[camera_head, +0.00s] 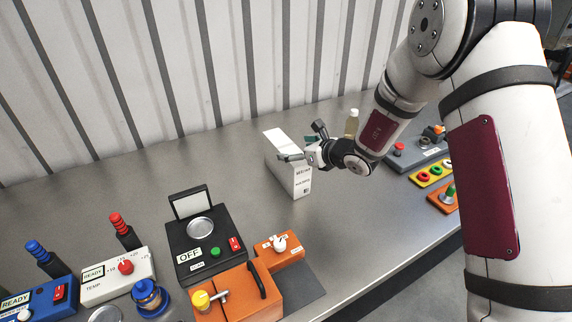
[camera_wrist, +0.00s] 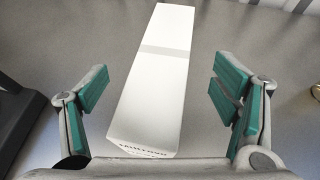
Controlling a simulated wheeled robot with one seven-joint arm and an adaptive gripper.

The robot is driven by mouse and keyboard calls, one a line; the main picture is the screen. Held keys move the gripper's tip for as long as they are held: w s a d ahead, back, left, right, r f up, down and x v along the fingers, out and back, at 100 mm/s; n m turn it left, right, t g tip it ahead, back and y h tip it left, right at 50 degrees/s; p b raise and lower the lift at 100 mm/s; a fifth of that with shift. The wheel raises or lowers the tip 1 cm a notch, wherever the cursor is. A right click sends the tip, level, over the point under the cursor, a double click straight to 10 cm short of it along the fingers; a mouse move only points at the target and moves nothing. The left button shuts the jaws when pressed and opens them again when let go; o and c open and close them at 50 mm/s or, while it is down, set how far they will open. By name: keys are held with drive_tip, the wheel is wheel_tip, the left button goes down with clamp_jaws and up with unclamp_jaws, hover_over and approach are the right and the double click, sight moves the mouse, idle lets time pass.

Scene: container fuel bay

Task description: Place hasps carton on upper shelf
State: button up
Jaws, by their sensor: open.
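A tall white carton (camera_head: 287,172) stands on the grey metal bench against the corrugated wall. It has dark print on its side, too small to read for certain as hasps. In the wrist view the white carton (camera_wrist: 158,75) lies between my fingers, with gaps on both sides. My gripper (camera_head: 303,150) is at the carton's top right in the head view, its green-padded fingers partly in front of it. My gripper (camera_wrist: 162,88) is open, with nothing clasped. No upper shelf shows in either view.
A black scale-like device (camera_head: 205,240), an orange unit (camera_head: 238,292) and a white temperature box (camera_head: 118,277) fill the front left of the bench. A tan bottle (camera_head: 352,122) stands behind my wrist. Button panels (camera_head: 431,173) are at right. Bench left of the carton is clear.

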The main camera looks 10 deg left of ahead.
sight(287, 147)
drive_tip(key=shift+x, duration=2.35)
drive_tip(key=shift+w+r, duration=0.15)
drive_tip(key=shift+r, duration=0.05)
clamp_jaws()
